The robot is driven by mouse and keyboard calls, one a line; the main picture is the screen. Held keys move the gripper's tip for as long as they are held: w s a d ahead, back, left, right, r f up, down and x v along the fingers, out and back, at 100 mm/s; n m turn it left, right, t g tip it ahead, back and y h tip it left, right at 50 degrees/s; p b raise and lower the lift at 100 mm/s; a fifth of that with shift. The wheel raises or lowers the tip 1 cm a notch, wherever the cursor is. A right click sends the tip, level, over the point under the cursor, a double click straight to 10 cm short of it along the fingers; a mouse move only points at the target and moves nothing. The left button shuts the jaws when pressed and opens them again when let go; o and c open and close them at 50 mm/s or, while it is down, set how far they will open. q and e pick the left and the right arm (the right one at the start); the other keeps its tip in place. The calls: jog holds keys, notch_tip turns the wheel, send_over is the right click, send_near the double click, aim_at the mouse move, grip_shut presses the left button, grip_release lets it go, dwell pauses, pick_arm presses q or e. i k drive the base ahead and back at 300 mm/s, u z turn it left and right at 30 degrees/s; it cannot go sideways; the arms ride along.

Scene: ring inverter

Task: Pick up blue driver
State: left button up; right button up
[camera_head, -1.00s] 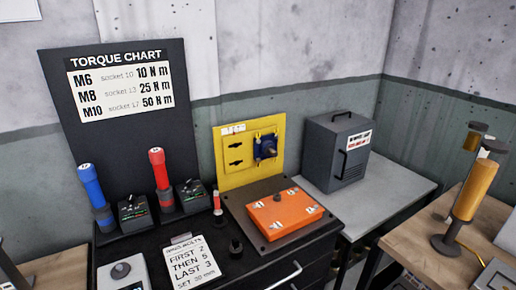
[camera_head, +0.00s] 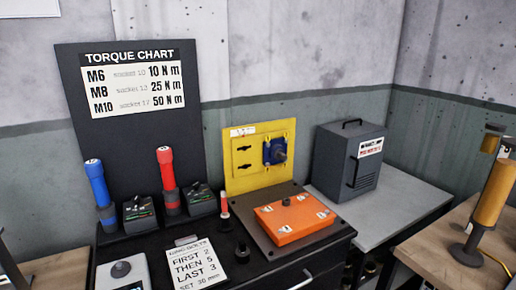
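The blue driver (camera_head: 97,183) stands upright, tilted slightly, at the left of the black bench, in front of the torque chart board (camera_head: 128,120). Its lower end sits in a dark holder with a small black control box (camera_head: 137,213) beside it. A red driver (camera_head: 167,176) stands in a similar holder to its right, with another control box (camera_head: 201,199) beside it. Neither of my grippers shows in the head view.
A yellow panel (camera_head: 243,177) carries a blue device (camera_head: 275,151). In front, an orange box (camera_head: 295,217) sits on a dark plate. A note card (camera_head: 201,262) and a grey box with a knob (camera_head: 122,272) lie at the front. A grey cabinet (camera_head: 346,160) stands right on a table.

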aim_at(94, 169)
jog(key=k, duration=1)
jog(key=u, duration=0.25)
jog(key=i, duration=1.15)
jog(key=u, duration=1.1)
